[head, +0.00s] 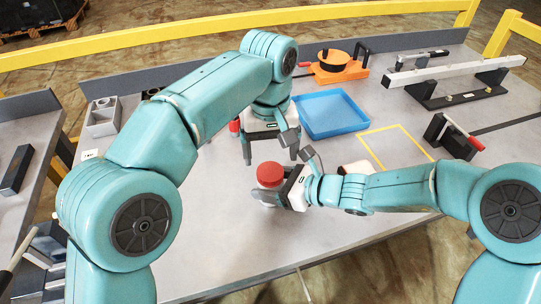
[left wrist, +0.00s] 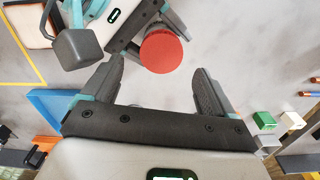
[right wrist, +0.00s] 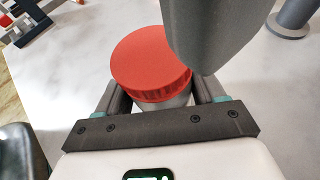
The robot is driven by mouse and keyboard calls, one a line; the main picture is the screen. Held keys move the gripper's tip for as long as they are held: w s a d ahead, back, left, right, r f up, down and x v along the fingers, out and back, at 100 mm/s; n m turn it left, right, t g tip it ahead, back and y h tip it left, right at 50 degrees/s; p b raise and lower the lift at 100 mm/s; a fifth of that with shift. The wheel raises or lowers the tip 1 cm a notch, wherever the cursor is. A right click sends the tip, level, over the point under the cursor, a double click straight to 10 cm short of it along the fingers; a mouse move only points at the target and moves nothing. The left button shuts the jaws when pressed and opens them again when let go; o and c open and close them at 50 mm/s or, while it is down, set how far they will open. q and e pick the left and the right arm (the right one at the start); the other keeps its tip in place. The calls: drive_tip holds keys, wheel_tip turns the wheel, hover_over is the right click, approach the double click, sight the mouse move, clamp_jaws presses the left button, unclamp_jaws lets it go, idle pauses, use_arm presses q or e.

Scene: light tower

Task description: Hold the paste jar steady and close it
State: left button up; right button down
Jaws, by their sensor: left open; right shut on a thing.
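The paste jar has a red lid (head: 270,174) on top and a pale body (right wrist: 165,103) beneath it. I cannot tell whether the lid is fully tightened. My right gripper (head: 277,196) is shut on the jar body, with one finger on each side below the lid. My left gripper (head: 270,155) is open and empty, pointing down just behind the jar. In the left wrist view the red lid (left wrist: 161,51) lies just beyond the open fingertips, apart from them. One left finger (right wrist: 215,35) hides part of the lid's right side in the right wrist view.
A blue tray (head: 330,113) lies behind, near a yellow taped square (head: 396,148). An orange reel device (head: 338,67) and a long bar on a black stand (head: 455,70) are at the back. Bare table lies in front of the jar.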

sight(270, 171)
use_arm(q)
drive_tip(key=shift+c, duration=0.3)
drive_tip(key=shift+r+n, duration=0.35)
drive_tip(key=shift+n, duration=0.35)
wheel_tip(270, 171, up, 3)
drive_tip(key=n, duration=0.5)
drive_tip(key=shift+a+f, duration=0.1)
drive_tip(key=shift+f, duration=0.05)
drive_tip(key=shift+f, duration=4.05)
drive_tip(key=c, duration=1.1)
drive_tip(key=m, duration=0.6)
use_arm(e)
drive_tip(key=shift+d, duration=0.1)
drive_tip(key=shift+w, duration=0.1)
